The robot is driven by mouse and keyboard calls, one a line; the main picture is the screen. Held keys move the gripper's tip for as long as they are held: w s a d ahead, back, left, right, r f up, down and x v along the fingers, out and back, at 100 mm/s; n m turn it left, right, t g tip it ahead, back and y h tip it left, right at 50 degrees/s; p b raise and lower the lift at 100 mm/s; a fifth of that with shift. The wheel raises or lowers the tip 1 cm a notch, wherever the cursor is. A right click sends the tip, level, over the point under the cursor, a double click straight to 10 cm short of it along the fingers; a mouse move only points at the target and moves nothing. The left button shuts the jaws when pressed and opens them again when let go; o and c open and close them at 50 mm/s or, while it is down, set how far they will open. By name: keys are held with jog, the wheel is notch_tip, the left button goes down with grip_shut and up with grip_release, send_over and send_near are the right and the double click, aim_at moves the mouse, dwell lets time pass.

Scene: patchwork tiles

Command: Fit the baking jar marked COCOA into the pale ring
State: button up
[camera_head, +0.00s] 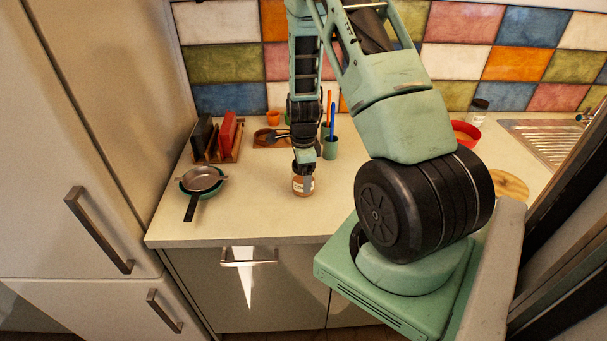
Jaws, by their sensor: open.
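A small brown jar (299,186) with a pale label stands on the counter near its front; the lettering is too small to read. My gripper (304,176) is directly above and around the top of this jar, pointing down, with its fingers open. One finger shows at the jar's right side; whether it touches the jar I cannot tell. The jar's top is hidden by my gripper. I cannot make out a pale ring; my arm hides part of the counter.
Behind are a wooden rack (225,154) with dark and red upright items, a brown tray (262,143), and a green cup (330,149) holding utensils close to my gripper. A red bowl (465,133) stands at right.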

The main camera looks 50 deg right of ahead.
jog(key=c, duration=1.3)
jog(key=shift+o, duration=0.2)
